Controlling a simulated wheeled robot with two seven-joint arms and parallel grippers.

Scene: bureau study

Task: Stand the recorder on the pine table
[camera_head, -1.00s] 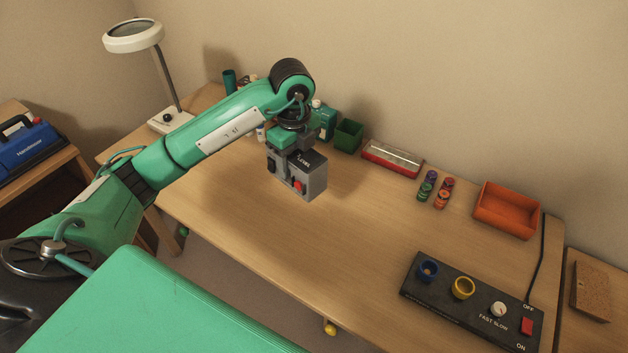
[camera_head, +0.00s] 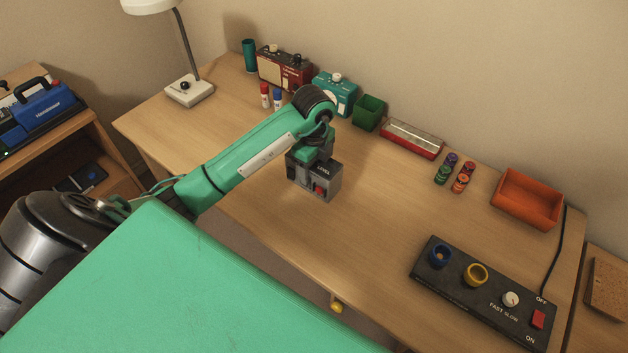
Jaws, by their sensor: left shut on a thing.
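My left gripper (camera_head: 314,153) is shut on a grey and black box with a red button, which looks like the recorder (camera_head: 316,184). The recorder hangs upright below the gripper, over the front part of a long light-wood table (camera_head: 375,210), which may be the pine table. I cannot tell whether its underside touches the wood. The fingertips are partly hidden by the wrist and the recorder. My right gripper is not in view.
A lamp (camera_head: 189,91), red radio (camera_head: 283,69), teal device (camera_head: 336,94), green bin (camera_head: 369,112) and red-silver case (camera_head: 412,138) line the back. Coloured spools, an orange tray (camera_head: 526,199) and a black control panel (camera_head: 480,292) stand right. Wood around the recorder is clear.

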